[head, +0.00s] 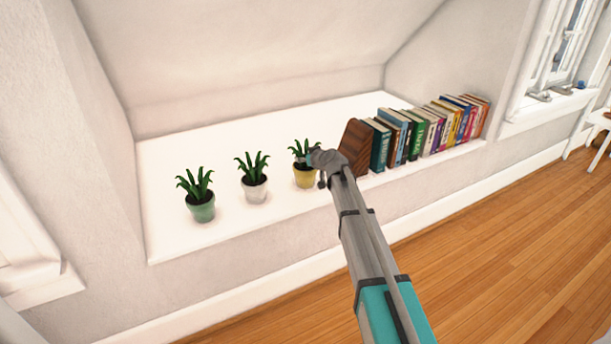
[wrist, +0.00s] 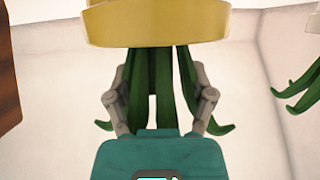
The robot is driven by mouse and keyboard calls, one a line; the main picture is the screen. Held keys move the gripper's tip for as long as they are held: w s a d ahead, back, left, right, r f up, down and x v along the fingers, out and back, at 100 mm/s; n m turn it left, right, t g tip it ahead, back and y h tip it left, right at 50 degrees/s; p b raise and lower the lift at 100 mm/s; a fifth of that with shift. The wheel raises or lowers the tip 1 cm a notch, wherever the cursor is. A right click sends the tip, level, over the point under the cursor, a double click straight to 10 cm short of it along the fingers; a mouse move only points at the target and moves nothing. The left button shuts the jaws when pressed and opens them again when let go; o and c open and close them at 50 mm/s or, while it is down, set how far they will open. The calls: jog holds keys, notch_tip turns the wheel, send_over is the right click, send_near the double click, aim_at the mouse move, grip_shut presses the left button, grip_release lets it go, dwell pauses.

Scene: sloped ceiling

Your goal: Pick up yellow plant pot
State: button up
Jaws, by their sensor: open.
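The yellow plant pot (head: 304,178) with a green spiky plant stands upright on the white alcove ledge (head: 225,150), rightmost of three potted plants. My gripper (head: 317,160) is at its right side in the head view, covering part of the plant. In the wrist view, which looks upside down, the yellow pot (wrist: 155,22) fills the top and its leaves hang down. My gripper (wrist: 158,78) is open there, with one finger on each side of the leaves, just on the leaf side of the rim. Contact cannot be told.
A white pot (head: 254,188) and a green pot (head: 201,207) stand to the left. A wooden bookend (head: 353,146) and a row of books (head: 430,130) stand close on the right. Sloped wall lies behind; the ledge's front edge drops to wooden floor (head: 500,240).

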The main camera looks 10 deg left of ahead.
grip_shut()
jog(key=shift+r, duration=0.1)
dwell(0.5)
notch_tip(320, 180, up, 3)
jog(key=p, duration=0.2)
jog(key=shift+f+p, duration=0.2)
jog(key=shift+p, duration=0.2)
jog(key=s+a+r+p, duration=0.6)
jog(key=s+r+p, duration=0.4)
jog(key=s, duration=0.2)
jog(key=shift+s+a, duration=0.2)
jog(key=shift+s, duration=0.05)
jog(key=shift+r, duration=0.1)
